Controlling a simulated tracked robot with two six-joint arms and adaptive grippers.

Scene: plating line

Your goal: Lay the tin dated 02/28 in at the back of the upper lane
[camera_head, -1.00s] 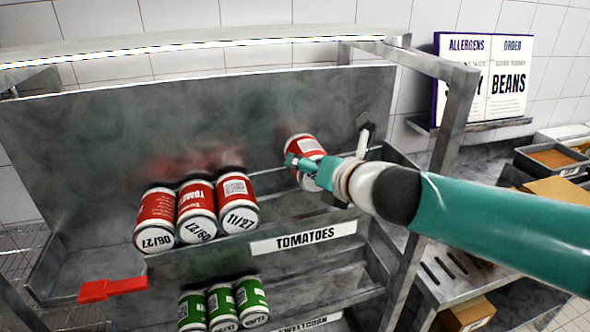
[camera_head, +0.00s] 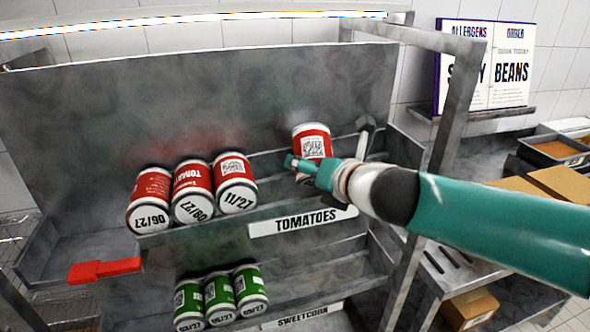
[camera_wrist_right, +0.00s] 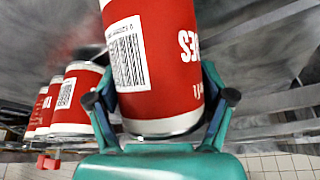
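A red tin (camera_head: 312,142) with a white lower rim is at the right part of the upper lane, above the TOMATOES label (camera_head: 302,221). My right gripper (camera_head: 303,164) is shut on it from the front; the right wrist view shows the tin (camera_wrist_right: 165,75) between its two fingers (camera_wrist_right: 160,100). The tin's date is hidden. Three red tins lie in a row to the left, ends facing out: 06/27 (camera_head: 149,205), 08/27 (camera_head: 193,195) and 11/27 (camera_head: 235,185). My left gripper is not in view.
Below is a lane with three green tins (camera_head: 218,296) above a SWEETCORN label (camera_head: 302,317). A red tab (camera_head: 104,270) sticks out at the left. A steel post (camera_head: 458,105) stands right of the lane. A gap lies between the 11/27 tin and the held tin.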

